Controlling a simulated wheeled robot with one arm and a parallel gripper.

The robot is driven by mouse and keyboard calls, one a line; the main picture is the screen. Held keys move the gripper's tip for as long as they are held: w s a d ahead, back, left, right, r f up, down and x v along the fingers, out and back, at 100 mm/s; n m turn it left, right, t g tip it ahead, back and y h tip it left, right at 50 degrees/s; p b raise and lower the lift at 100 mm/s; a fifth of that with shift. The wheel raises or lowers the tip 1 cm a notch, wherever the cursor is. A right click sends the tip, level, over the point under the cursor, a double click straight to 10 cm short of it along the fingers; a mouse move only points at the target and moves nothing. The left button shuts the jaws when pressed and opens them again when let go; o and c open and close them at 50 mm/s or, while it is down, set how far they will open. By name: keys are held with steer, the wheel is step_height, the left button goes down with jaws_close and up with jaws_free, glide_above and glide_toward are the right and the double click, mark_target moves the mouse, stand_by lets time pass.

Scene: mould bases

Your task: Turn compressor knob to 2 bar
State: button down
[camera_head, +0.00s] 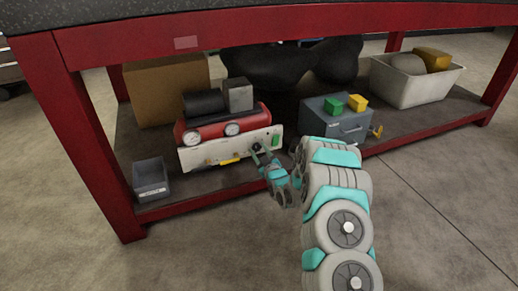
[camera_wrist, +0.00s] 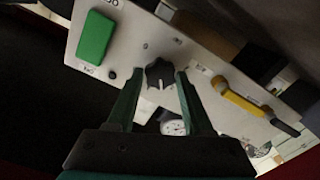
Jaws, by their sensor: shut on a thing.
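The red compressor (camera_head: 202,125) stands on the low shelf under the workbench, with a pale front panel (camera_head: 196,158) that carries its controls. The black knob (camera_wrist: 159,73) is on that panel in the wrist view, with a light pointer mark on its face. My gripper (camera_wrist: 157,78) is shut on the knob, one finger on each side of it. In the head view my gripper (camera_head: 264,158) reaches the right part of the panel and mostly hides the knob. A small round gauge (camera_wrist: 173,127) shows between the fingers; its reading is too small to tell.
On the panel are a green button (camera_wrist: 95,37) and a yellow handle (camera_wrist: 240,98). A grey toolbox (camera_head: 335,121) stands right of the compressor, a small grey bin (camera_head: 151,179) left. The red bench frame (camera_head: 85,150) borders the shelf; the floor in front is clear.

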steer(key=n, duration=0.4)
steer(key=shift+f+n+b, duration=0.1)
steer(key=shift+n+b, duration=0.3)
steer(key=n+b, duration=0.2)
steer(key=n, duration=0.2)
steer(key=shift+a+b, duration=0.1)
steer(key=shift+b, duration=0.2)
steer(key=n, duration=0.4)
steer(key=shift+b, duration=0.3)
steer(key=shift+n, duration=1.9)
steer(key=shift+a+f, duration=0.1)
steer(key=shift+c, duration=1.5)
jaws_free()
